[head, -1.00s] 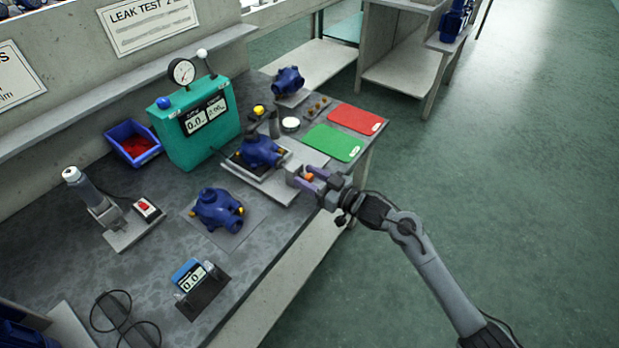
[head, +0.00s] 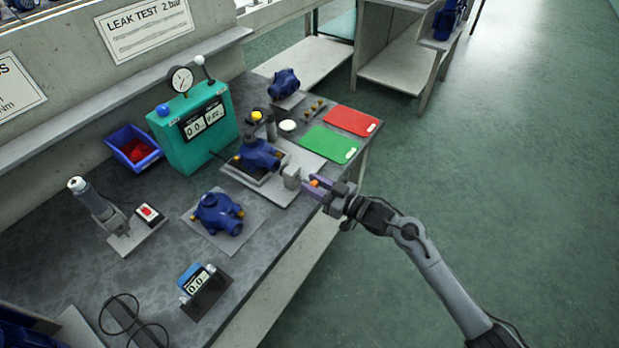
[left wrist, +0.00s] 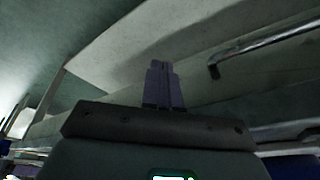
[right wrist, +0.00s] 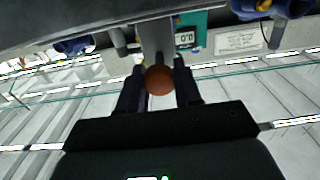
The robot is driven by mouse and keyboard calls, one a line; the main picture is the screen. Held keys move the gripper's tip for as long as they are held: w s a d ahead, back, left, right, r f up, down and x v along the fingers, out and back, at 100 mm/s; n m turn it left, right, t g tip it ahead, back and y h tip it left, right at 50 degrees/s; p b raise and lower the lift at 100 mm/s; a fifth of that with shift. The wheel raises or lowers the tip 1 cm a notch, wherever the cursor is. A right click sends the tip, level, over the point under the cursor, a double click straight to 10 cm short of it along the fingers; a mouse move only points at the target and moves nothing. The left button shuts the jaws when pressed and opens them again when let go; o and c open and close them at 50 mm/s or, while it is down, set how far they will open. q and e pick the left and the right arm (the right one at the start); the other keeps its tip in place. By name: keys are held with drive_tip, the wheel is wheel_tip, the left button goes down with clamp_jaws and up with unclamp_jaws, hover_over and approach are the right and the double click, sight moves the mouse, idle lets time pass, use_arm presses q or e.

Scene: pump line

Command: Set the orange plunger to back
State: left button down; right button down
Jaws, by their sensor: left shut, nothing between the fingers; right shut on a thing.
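The orange plunger (head: 314,183) is a small knob at the front end of the grey test fixture (head: 291,176), beside a blue pump body (head: 259,156) on that fixture. My right gripper (head: 316,188) is shut on the plunger. In the right wrist view the round orange knob (right wrist: 159,80) sits between the two fingers, with a grey rod or bar behind it. My left gripper (left wrist: 164,84) shows only in the left wrist view, shut and empty, with its fingers together.
A teal leak tester (head: 193,127) with a gauge stands behind the fixture. Green (head: 329,144) and red (head: 352,120) mats lie to the right. Another blue pump body (head: 217,213) lies in front. Open floor is on the right.

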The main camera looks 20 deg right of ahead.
drive_tip(key=c, duration=1.2)
unclamp_jaws()
drive_tip(key=shift+r, duration=0.1)
drive_tip(key=shift+o, duration=1.3)
drive_tip(key=shift+s+d, duration=0.1)
drive_tip(key=shift+o, duration=0.5)
drive_tip(key=shift+s+d, duration=0.1)
drive_tip(key=shift+s, duration=0.1)
use_arm(q)
drive_tip(key=shift+s+f, duration=0.2)
drive_tip(key=shift+s, duration=0.15)
drive_tip(key=shift+w, duration=0.1)
use_arm(e)
drive_tip(key=shift+w, duration=0.1)
use_arm(q)
drive_tip(key=shift+r, duration=0.15)
use_arm(e)
drive_tip(key=shift+s+d, duration=0.15)
drive_tip(key=shift+s, duration=0.2)
use_arm(q)
wheel_tip(320, 180, up, 3)
drive_tip(key=p, duration=0.3)
drive_tip(key=shift+d+r+p, duration=0.1)
drive_tip(key=shift+r+p, duration=0.1)
drive_tip(key=shift+p, duration=0.1)
use_arm(e)
drive_tip(key=v, duration=1)
